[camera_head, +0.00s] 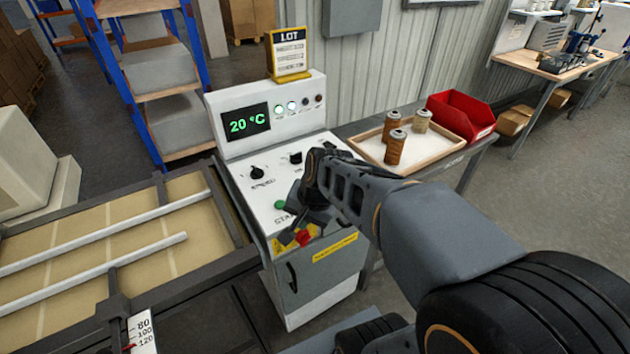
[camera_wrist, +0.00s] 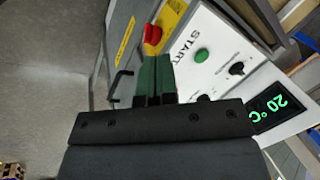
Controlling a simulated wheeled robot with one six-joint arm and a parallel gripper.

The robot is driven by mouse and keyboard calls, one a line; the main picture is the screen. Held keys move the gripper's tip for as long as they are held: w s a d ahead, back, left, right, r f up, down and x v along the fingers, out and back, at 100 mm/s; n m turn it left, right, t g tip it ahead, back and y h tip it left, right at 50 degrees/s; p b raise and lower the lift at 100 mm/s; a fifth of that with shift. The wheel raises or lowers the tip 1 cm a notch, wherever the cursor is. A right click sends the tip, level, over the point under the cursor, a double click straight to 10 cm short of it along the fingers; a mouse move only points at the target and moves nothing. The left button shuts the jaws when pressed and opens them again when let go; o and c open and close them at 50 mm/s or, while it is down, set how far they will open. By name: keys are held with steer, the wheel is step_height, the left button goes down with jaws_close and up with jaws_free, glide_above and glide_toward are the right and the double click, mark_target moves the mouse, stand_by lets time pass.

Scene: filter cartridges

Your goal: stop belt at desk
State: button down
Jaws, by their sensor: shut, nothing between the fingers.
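The control desk (camera_head: 240,175) is a white cabinet with a sloped panel beside the belt (camera_head: 125,245). A red stop control (camera_head: 303,237) sits on a yellow patch at the panel's front edge. It also shows in the wrist view (camera_wrist: 153,36), just beyond my fingertips. A green button (camera_head: 280,204) marked START lies near it, also in the wrist view (camera_wrist: 201,55). My gripper (camera_wrist: 152,58) is shut and empty, its green fingers pointing at the red control. In the head view my gripper partly covers the panel. I cannot tell whether the fingers touch the red control.
The display (camera_head: 246,121) reads 20 °C above dark knobs. A wooden tray (camera_head: 432,161) with three brown and tan cartridges and a red bin (camera_head: 462,118) stand to the right. A blue-framed shelf (camera_head: 160,80) stands behind. Open floor (camera_head: 560,210) lies at right.

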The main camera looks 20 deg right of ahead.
steer(key=w+d+r+m+t+y+p, duration=0.1)
steer(key=w+d+m+p, duration=0.4)
steer(key=m, duration=0.9)
steer(key=w+d+r+m+t+y+p, duration=0.1)
steer(key=w+d+m+p, duration=0.4)
steer(key=w+m, duration=0.7)
steer(key=shift+w+d+r+m+t+y, duration=0.15)
steer(key=shift+d+r+m+t+y, duration=0.25)
steer(key=shift+d+m+t+y, duration=0.6)
steer(key=shift+a+f, duration=0.15)
step_height(320, 180, down, 8)
steer(key=b, duration=0.7)
steer(key=shift+r, duration=0.25)
steer(key=shift+f+b, duration=0.35)
steer(key=shift+f, duration=0.15)
steer(key=shift+f, duration=0.15)
steer(key=shift+f, duration=0.3)
